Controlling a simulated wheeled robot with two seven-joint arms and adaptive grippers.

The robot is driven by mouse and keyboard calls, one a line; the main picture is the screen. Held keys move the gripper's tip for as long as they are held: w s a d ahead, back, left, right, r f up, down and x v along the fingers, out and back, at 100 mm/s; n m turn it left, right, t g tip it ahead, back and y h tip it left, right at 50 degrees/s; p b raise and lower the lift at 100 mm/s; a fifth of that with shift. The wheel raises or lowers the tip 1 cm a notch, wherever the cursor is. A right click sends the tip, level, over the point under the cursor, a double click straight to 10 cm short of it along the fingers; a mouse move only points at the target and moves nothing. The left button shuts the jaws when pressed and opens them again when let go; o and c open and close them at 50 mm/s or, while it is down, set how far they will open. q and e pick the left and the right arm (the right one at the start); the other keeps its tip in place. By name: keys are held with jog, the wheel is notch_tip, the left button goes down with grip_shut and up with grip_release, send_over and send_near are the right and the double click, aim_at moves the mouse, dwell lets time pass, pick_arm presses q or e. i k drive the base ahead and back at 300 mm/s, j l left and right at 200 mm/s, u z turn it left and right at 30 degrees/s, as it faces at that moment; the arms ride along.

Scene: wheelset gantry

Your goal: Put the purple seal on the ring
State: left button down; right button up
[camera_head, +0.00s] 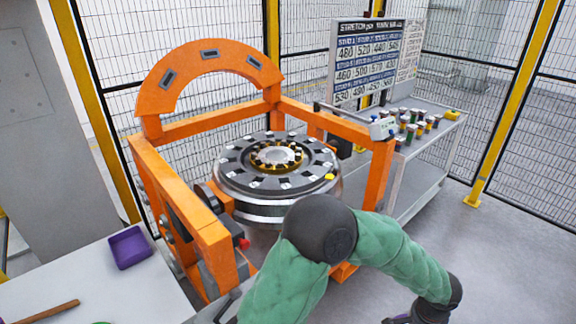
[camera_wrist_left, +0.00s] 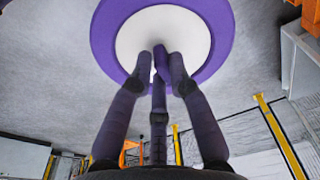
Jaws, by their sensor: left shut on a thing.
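The purple seal (camera_wrist_left: 225,45) is a round purple disc with a white middle, seen in the left wrist view. My left gripper (camera_wrist_left: 160,62) is shut on it, with the dark fingers drawn together at its white centre. Grey floor shows behind the seal, which is clear of any surface there. In the head view, a round metal wheel (camera_head: 236,186) lies flat in the orange gantry, with a ring (camera_head: 259,158) around its hub. The green-sleeved arm bends across the lower right, apart from the ring; its end is cut off by the bottom edge. My right gripper is not in view.
The orange gantry frame (camera_head: 207,236) surrounds the wheel, with an arch behind. A table (camera_head: 75,275) at lower left holds a purple tray (camera_head: 128,262) and a wooden-handled tool (camera_head: 52,311). A bench (camera_head: 432,143) with several small containers and a sign board (camera_head: 366,62) stand behind right.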

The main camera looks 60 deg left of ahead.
aim_at(276, 154)
jog(key=i+j, duration=0.15)
jog(key=i, duration=0.25)
jog(key=i+j, duration=0.2)
jog(key=i, duration=0.2)
jog(key=i+j, duration=0.15)
jog(key=i, duration=0.25)
jog(key=i+j, duration=0.2)
jog(key=i, duration=0.2)
jog(key=i+u, duration=0.2)
jog(key=i, duration=0.25)
jog(key=i+l+u, duration=0.15)
jog(key=i, duration=0.25)
jog(key=i+l+u, duration=0.2)
jog(key=i, duration=0.25)
jog(key=u, duration=1.85)
